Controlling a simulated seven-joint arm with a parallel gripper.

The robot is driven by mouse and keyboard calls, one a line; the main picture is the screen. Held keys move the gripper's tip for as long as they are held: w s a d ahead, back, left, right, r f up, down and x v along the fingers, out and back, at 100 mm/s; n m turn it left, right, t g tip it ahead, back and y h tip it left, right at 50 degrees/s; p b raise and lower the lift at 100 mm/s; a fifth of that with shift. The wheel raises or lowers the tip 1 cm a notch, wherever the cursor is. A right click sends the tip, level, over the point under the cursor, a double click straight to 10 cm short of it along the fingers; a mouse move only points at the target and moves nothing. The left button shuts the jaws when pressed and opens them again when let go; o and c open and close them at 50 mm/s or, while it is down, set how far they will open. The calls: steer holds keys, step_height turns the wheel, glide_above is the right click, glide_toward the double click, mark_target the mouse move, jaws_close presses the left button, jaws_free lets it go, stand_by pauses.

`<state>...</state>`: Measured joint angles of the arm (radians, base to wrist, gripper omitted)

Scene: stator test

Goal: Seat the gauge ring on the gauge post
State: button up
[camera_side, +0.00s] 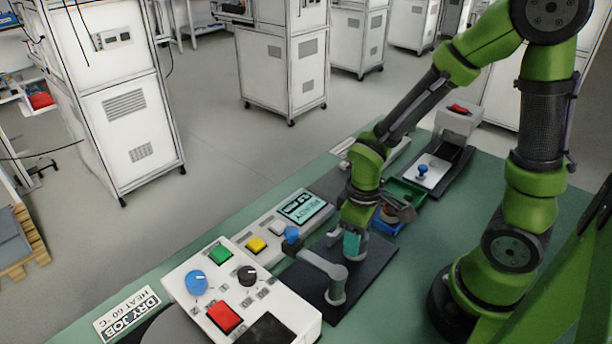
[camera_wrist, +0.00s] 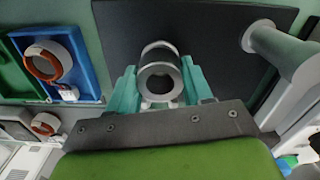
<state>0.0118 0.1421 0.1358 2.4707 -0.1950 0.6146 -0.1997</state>
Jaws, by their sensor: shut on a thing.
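My gripper (camera_wrist: 160,88) is shut on a grey, hollow, cylindrical piece that I take for the gauge ring (camera_wrist: 160,69). Its round opening faces the wrist camera between the teal fingers. No separate gauge post shows clearly. I cannot tell whether it is hidden under or inside the ring, or whether the ring touches the plate.
A grey crank arm (camera_side: 323,264) on an upright stands close to my gripper, with a blue knob (camera_side: 291,233). A blue tray (camera_wrist: 88,66) holds a copper-coloured ringed part (camera_wrist: 42,62). A white button panel (camera_side: 240,290) is in front. The plate has bare room around the gripper.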

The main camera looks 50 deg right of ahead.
steer(key=shift+f, duration=0.1)
steer(key=o, duration=1.4)
step_height(320, 180, up, 17)
steer(key=r+m+t, duration=0.1)
steer(key=m+t, duration=0.1)
steer(key=s+r+m+t+y, duration=0.1)
steer(key=m+t, duration=0.1)
steer(key=r+m+t+y, duration=0.1)
steer(key=r+m+t, duration=0.1)
steer(key=t, duration=0.1)
steer(key=shift+s+a, duration=0.15)
steer(key=shift+s, duration=0.05)
